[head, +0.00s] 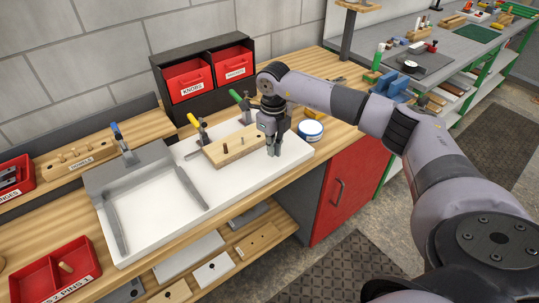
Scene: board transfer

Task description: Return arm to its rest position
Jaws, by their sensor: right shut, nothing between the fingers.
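I cannot tell whether the fingertips touch the board. My left gripper is not in view.
A grey-framed tray (152,205) is left of the board. Clamps with yellow (192,120) and green (235,96) handles stand behind it. A blue-and-white round tin (311,130) is close on the gripper's right. Red bins labelled KNOBS (189,81) stand behind.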

